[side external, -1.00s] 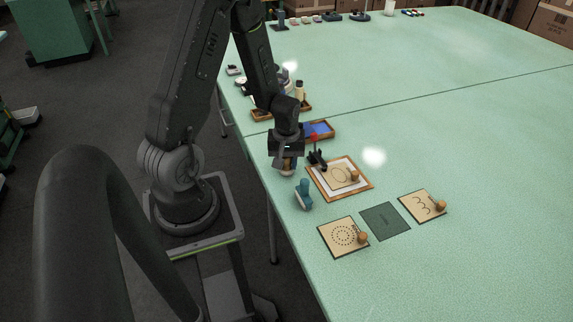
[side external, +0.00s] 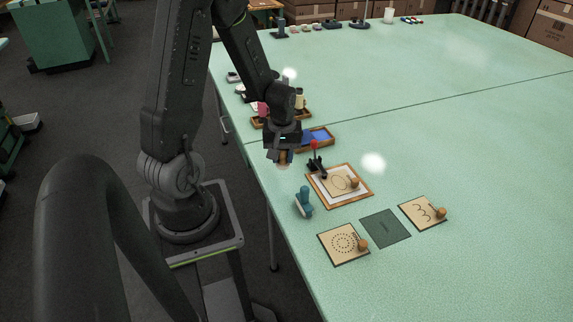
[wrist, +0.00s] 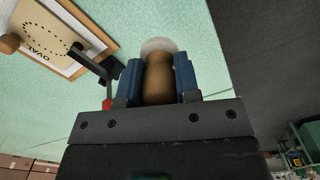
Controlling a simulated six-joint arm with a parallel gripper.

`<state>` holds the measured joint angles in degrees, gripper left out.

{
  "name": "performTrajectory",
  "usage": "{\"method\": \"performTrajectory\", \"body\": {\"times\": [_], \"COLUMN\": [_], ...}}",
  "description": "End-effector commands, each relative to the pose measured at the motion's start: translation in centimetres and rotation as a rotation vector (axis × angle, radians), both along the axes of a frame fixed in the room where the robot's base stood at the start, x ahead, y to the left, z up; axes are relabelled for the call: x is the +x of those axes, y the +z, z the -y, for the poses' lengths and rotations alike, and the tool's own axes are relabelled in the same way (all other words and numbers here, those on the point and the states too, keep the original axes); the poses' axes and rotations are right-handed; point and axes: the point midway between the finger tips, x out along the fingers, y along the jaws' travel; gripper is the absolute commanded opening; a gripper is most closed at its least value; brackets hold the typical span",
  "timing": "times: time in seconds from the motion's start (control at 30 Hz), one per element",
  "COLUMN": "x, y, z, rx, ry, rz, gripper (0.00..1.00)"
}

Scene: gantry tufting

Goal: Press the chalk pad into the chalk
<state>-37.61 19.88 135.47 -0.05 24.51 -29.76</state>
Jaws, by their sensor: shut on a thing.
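My gripper (side external: 282,157) is shut on the chalk pad, which has a brown rounded handle (wrist: 158,80) and a pale round face (wrist: 158,46). In the wrist view the handle sits between the two blue jaw pads. In the side view the gripper hangs above the left edge of the green table, and the pad is mostly hidden.
A framed oval stencil board (side external: 340,185) with a red-knobbed clamp (side external: 314,146) lies to the right and in front. A teal stamp-like tool (side external: 304,200), two other stencils (side external: 343,243) (side external: 422,212) and a dark green mat (side external: 385,228) are nearer. The table's right side is clear.

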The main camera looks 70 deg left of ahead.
Motion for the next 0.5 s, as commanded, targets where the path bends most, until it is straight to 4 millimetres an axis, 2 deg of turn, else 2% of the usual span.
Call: {"method": "performTrajectory", "body": {"times": [0.03,0.3,0.5], "x": [-1.2,-6.1,-8.2], "y": [0.8,4.2,5.7], "z": [-0.8,-4.0,-5.3], "rx": [0.002,0.002,0.0], "ry": [0.012,0.011,0.005], "rz": [0.002,0.001,-0.001], "gripper": [0.06,0.06,0.06]}}
